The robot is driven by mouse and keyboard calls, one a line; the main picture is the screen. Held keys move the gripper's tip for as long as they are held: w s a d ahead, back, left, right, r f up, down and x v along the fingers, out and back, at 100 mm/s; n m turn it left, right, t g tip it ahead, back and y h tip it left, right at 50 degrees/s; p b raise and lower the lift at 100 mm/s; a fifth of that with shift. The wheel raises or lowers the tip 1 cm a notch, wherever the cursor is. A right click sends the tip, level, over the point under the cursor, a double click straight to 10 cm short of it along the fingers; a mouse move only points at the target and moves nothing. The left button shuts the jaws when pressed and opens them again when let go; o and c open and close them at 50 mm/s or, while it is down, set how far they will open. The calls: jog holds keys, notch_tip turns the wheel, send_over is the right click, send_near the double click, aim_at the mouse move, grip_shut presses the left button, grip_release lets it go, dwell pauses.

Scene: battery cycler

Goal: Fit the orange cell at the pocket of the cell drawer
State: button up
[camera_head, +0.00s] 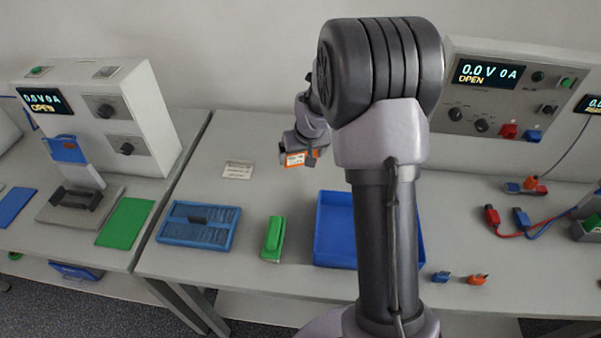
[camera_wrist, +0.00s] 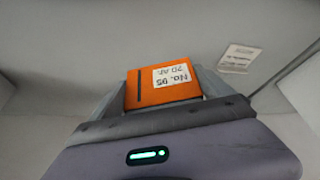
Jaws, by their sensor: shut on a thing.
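My gripper (camera_head: 300,150) is shut on the orange cell (camera_head: 296,160) and holds it above the bench, left of my arm's large joint. In the wrist view the orange cell (camera_wrist: 162,88) sits between the gripper's fingers, with a white label that reads "No. 95". No drawer with a pocket can be made out for certain in either view. My arm hides part of the bench and the back panel.
A blue slatted tray (camera_head: 199,226), a green block (camera_head: 273,239) and a blue bin (camera_head: 334,230) stand on the bench. A white card (camera_head: 238,169) lies behind them. Small clips and cables lie at the right. The bench is clear below the gripper.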

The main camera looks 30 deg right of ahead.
notch_tip(320, 180, down, 6)
jog(key=shift+r+b, duration=0.1)
jog(key=shift+b, duration=0.75)
jog(key=shift+f, duration=0.2)
jog(key=shift+f+b, duration=0.1)
jog(key=shift+b, duration=0.2)
jog(key=o, duration=1.5)
jog(key=shift+o, duration=0.2)
jog(key=shift+r+p, duration=0.45)
jog(key=shift+p, duration=0.05)
jog(key=s+a+r+p, duration=0.1)
jog(key=s+a+r, duration=0.25)
jog(key=r, duration=0.35)
jog(key=s+a+r+y+p, duration=0.1)
jog(key=s+a+r, duration=0.1)
jog(key=s+r, duration=0.3)
jog(key=s+a+r+p, duration=0.1)
jog(key=s+a+r, duration=0.15)
jog(key=r, duration=0.55)
jog(key=s+a+r+m+y, duration=0.1)
jog(key=s+a+r, duration=0.1)
jog(key=s+a, duration=0.4)
jog(key=s+a+r+m+t+y, duration=0.1)
jog(key=s+a+r, duration=0.2)
jog(key=s, duration=1)
jog(key=a, duration=0.3)
jog(key=shift+s+r, duration=0.15)
jog(key=shift+r, duration=0.1)
